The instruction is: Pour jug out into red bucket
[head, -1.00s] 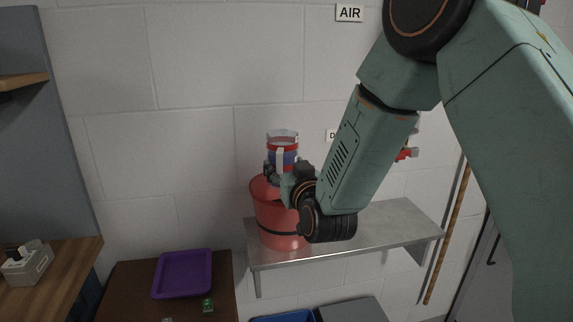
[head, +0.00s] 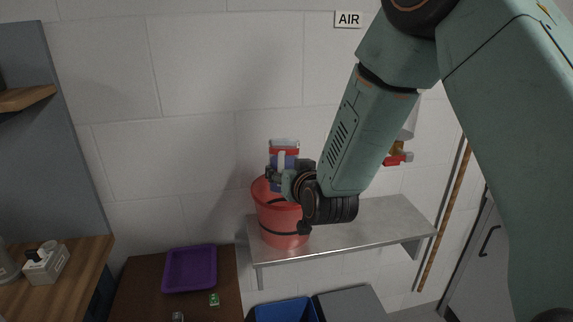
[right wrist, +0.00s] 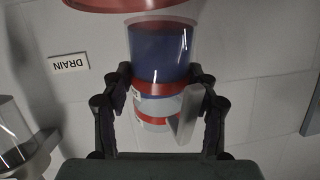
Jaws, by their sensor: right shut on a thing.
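The jug (head: 284,150), clear with red bands and a blue middle, is in my right gripper (head: 278,177) just above the red bucket (head: 280,220). The bucket stands on the left end of a metal shelf (head: 350,228). In the head view the jug looks near upright. In the right wrist view my right gripper (right wrist: 162,100) is shut around the jug (right wrist: 160,55), with its pale handle between the fingers. The bucket's red rim (right wrist: 125,3) shows at the top edge there. The bucket's inside is hidden. My left gripper is not in view.
A purple tray (head: 190,268) lies on a brown table at lower left, with a small green item (head: 214,299) near it. A blue bin (head: 285,310) is below the shelf. The shelf right of the bucket is clear. A DRAIN label (right wrist: 68,63) is on the wall.

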